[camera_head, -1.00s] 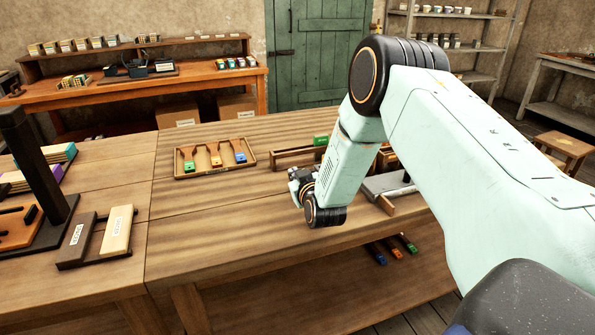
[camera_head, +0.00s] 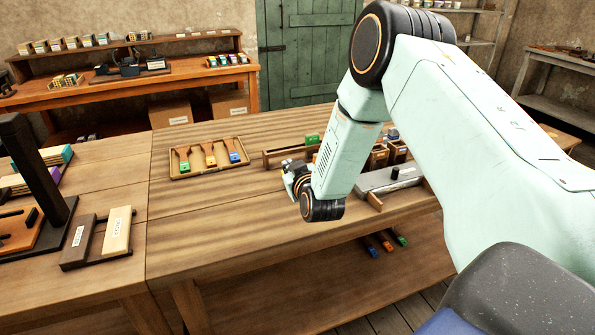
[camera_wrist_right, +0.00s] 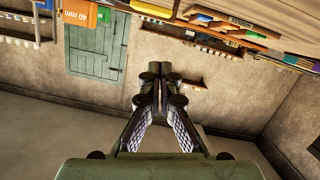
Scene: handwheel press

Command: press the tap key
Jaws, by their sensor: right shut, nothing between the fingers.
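My right gripper (camera_head: 290,170) hangs over the middle of the workbench (camera_head: 215,235), fingers pointing left. In the right wrist view its fingers (camera_wrist_right: 160,75) are together and empty. No part is plainly marked as the tap key. A grey plate with a black knob (camera_head: 395,173) lies right of my forearm, partly behind it. A dark block (camera_head: 78,240) and a pale wooden block (camera_head: 117,230), both with labels too small to read, sit side by side at the left. My right gripper is apart from all of these. My left gripper is not in view.
A tray (camera_head: 178,176) with green, orange and blue handled pieces lies behind the gripper. A black upright post (camera_head: 38,172) stands at the left. Dark wooden boxes (camera_head: 378,157) are partly hidden by my forearm. The bench between the labelled blocks and gripper is clear.

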